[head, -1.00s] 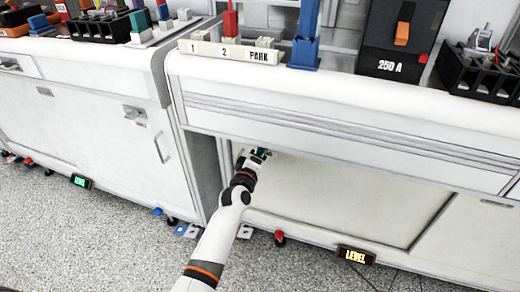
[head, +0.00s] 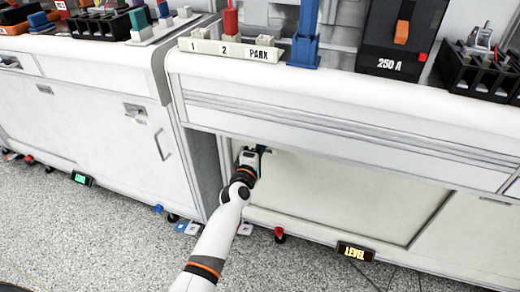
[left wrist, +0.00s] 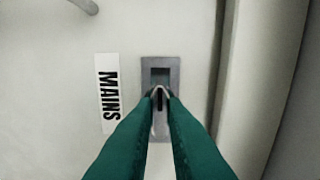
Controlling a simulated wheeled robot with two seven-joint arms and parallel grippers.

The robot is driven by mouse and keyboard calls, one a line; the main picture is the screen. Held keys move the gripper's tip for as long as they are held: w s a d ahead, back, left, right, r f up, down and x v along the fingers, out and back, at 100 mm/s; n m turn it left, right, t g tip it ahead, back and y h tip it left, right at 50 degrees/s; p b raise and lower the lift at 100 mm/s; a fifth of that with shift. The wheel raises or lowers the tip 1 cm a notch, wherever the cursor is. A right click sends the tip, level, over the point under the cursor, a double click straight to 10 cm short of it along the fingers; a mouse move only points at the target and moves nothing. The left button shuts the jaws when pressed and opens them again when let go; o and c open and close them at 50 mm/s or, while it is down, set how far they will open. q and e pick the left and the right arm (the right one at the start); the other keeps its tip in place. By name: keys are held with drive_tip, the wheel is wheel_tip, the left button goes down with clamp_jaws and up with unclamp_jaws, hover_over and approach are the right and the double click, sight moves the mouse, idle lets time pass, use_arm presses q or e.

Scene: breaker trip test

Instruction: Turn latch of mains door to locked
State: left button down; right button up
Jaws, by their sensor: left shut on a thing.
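The mains door (left wrist: 40,110) is a pale panel with a white label reading MAINS (left wrist: 107,92), seen sideways in the left wrist view. Beside the label is a grey latch plate (left wrist: 174,68) with a dark square recess. My left gripper (left wrist: 160,92) has its green fingers closed on the small latch (left wrist: 159,99) at the lower part of the plate. In the head view my left gripper (head: 262,149) is under the front edge of the white cabinet, at the panel's upper left. The latch is mostly hidden there. My right gripper is not in view.
The cabinet's overhanging front (head: 330,118) is just above my left gripper. A neighbouring cabinet (head: 85,125) with a handle stands to the left. A 250 A breaker (head: 392,50) and a blue upright part (head: 305,40) are on top. A LEVEL sign (head: 356,252) is low in front.

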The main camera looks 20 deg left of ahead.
use_arm(q)
drive_tip(key=c, duration=1.5)
unclamp_jaws()
drive_tip(key=shift+o, duration=0.2)
drive_tip(key=s+p, duration=0.2)
drive_tip(key=s, duration=1)
drive_tip(key=shift+a+p, duration=0.2)
drive_tip(key=shift+p, duration=0.1)
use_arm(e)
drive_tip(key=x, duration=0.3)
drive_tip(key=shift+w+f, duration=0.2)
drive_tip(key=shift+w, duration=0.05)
